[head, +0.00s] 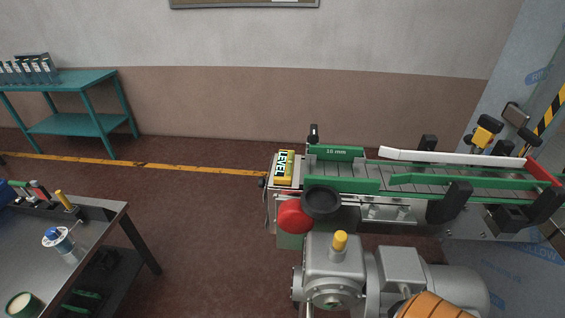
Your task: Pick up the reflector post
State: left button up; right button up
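I cannot tell for sure which thing is the reflector post. A yellow and black device (486,131) and a dark square head (515,114) on a stalk stand behind the conveyor's right end. Neither of my grippers is in the head view, so nothing shows as held.
The conveyor (360,213) has green rails and a yellow "LEVEL" block (284,166) at its left end. A grey motor unit (335,270) stands in front. A dark workbench (110,211) is at left, a teal shelf (75,77) behind. Floor between is clear.

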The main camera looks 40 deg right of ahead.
aim_at(40, 190)
jog(key=i+j+u, duration=0.5)
jog(key=i+j, duration=0.15)
jog(key=i+l+z, duration=0.25)
jog(key=z, duration=0.2)
jog(key=i+l+z, duration=0.1)
jog(key=i+z, duration=0.6)
jog(key=z, duration=0.15)
jog(key=i+z, duration=1.2)
jog(key=i+j+z, duration=0.2)
jog(key=z, duration=0.2)
jog(key=i+j+z, duration=0.3)
jog(key=z, duration=0.15)
jog(key=i+j+z, duration=0.15)
jog(key=z, duration=0.3)
jog(key=i+j+z, duration=0.1)
jog(key=j+z, duration=0.15)
jog(key=z, duration=0.15)
jog(key=j+z, duration=0.25)
jog(key=z, duration=0.2)
jog(key=i+j+z, duration=0.1)
jog(key=j+z, duration=0.15)
jog(key=z, duration=0.2)
jog(key=j+z, duration=0.25)
jog(key=z, duration=4.8)
